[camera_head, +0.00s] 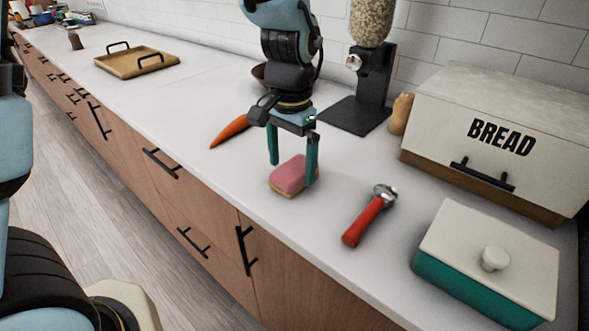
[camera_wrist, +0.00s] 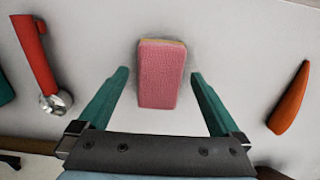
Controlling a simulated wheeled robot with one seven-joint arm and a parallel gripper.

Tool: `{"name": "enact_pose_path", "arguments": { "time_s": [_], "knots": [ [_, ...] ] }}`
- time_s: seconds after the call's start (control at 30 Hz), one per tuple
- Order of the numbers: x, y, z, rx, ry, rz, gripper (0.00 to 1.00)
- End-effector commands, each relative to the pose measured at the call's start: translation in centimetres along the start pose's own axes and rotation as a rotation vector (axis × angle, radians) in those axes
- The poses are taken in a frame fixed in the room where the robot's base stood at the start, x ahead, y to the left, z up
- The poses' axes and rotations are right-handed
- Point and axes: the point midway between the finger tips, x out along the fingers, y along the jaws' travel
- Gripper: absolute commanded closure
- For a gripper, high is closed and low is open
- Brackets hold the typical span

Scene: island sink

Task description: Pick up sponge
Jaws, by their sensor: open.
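The sponge (camera_head: 289,175) is pink on top with a yellow underside and lies flat on the white counter near its front edge. In the wrist view the sponge (camera_wrist: 161,74) is centred ahead, between the lines of the two fingers. My gripper (camera_head: 293,172) points down over the sponge with its green fingers spread, one on each side. In the wrist view my gripper (camera_wrist: 158,72) is open, with a visible gap between each finger and the sponge. The right finger overlaps the sponge's edge in the head view.
A carrot (camera_head: 230,131) lies to the left, and a red-handled tool (camera_head: 365,218) to the right. A green dish with a white lid (camera_head: 487,258), a bread box (camera_head: 490,130) and a dispenser (camera_head: 360,100) stand farther right and behind. A wooden tray (camera_head: 136,64) lies far left.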

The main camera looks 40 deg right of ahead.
Motion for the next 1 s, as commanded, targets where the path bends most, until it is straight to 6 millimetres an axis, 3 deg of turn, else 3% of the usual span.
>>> {"name": "enact_pose_path", "arguments": {
  "time_s": [0.17, 0.43, 1.0],
  "knots": [
    [1.8, 0.0, 0.1, 0.0, -0.002, 0.001, 0.0],
    [2.0, 0.0, 0.0, 0.0, 0.001, 0.0, 0.01],
    [2.0, 0.0, 0.0, 0.0, 0.001, 0.0, 0.65]
  ]
}}
